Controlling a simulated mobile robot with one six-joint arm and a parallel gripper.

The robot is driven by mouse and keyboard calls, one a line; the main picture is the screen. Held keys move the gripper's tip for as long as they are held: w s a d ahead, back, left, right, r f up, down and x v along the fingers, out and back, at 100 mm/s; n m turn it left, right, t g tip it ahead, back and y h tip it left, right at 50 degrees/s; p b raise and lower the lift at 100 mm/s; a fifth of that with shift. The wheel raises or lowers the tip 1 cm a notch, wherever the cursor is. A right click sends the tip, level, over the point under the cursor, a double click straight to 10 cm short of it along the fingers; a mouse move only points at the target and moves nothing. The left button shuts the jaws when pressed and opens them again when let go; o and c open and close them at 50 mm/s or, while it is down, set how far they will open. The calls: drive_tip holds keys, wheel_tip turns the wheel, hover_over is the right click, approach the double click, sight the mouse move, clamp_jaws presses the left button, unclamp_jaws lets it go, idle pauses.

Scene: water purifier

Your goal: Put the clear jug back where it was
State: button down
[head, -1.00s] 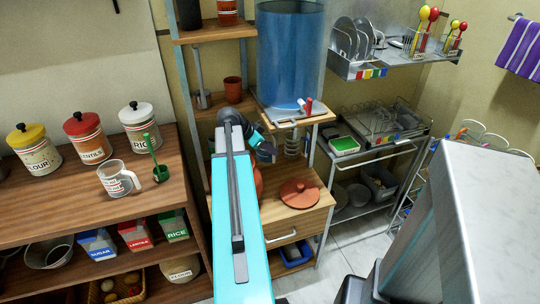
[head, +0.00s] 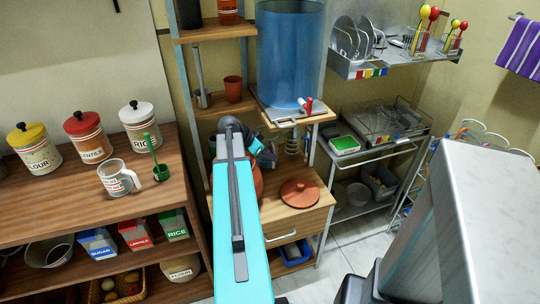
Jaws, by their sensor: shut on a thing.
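A clear jug (head: 117,178) with red print and a handle stands upright on the left wooden counter (head: 75,215), beside a green cup. My gripper (head: 266,156) is far from this jug, below the blue water tank (head: 290,50) and just under its tap ledge. The gripper is small, dark and partly hidden by my own turquoise arm. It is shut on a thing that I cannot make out.
A wooden cabinet with a terracotta lid (head: 299,192) stands below the gripper. A terracotta pot is mostly hidden behind my arm. A dish rack trolley (head: 378,135) stands to the right.

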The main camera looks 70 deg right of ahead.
drive_tip(key=shift+f+b, duration=0.3)
drive_tip(key=shift+f, duration=0.1)
drive_tip(key=c, duration=1.8)
unclamp_jaws()
drive_tip(key=shift+c, duration=0.2)
drive_tip(key=v, duration=1.3)
drive_tip(key=shift+s+d+r, duration=0.25)
drive_tip(key=shift+d+r, duration=0.05)
